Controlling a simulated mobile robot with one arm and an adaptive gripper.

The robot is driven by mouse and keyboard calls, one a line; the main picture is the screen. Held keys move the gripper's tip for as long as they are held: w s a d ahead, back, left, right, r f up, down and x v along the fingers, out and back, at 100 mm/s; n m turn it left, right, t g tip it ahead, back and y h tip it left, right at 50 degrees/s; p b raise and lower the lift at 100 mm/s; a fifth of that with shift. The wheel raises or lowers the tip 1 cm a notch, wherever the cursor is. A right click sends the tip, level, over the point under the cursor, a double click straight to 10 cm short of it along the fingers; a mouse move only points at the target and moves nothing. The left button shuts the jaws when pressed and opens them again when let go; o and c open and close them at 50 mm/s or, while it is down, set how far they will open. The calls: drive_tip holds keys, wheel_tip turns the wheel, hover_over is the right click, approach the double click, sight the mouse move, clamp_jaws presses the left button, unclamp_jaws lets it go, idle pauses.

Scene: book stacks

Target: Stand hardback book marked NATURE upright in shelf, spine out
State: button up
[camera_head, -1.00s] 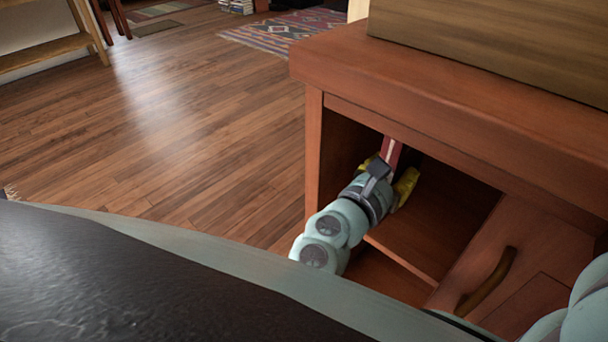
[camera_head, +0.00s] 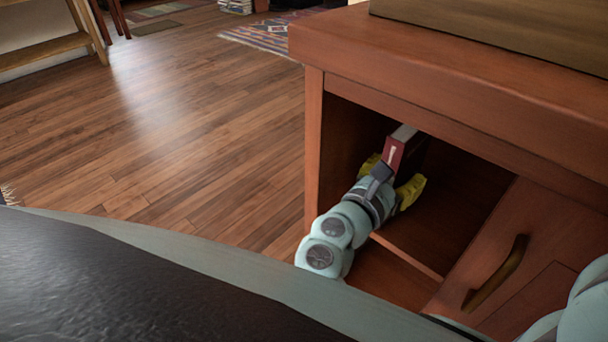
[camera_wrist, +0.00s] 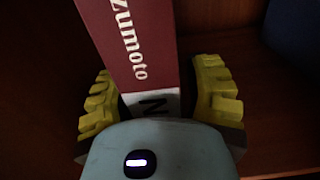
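The dark red hardback book (camera_head: 396,151) stands upright in the open cubby of the wooden cabinet (camera_head: 315,150), with its spine toward me and pale page edges at its top. In the wrist view the red spine (camera_wrist: 135,45) carries the letters "zumoto" above a pale label with an "N"; the rest of the label is hidden. My gripper (camera_head: 393,174) is inside the cubby in front of the book. Its yellow fingers are spread on either side of the lower spine, with a visible gap at the right finger. The book's base is hidden.
The cubby's floor board (camera_head: 440,235) is clear to the right of my gripper. A drawer front with a curved handle (camera_head: 497,275) lies at the lower right. A dark blue object (camera_wrist: 292,30) shows at the wrist view's right edge. A wooden box (camera_head: 500,30) rests on top.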

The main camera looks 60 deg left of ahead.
drive_tip(key=p+v, duration=0.3)
drive_tip(key=v, duration=0.9)
drive_tip(key=shift+s, duration=0.1)
idle(0.4)
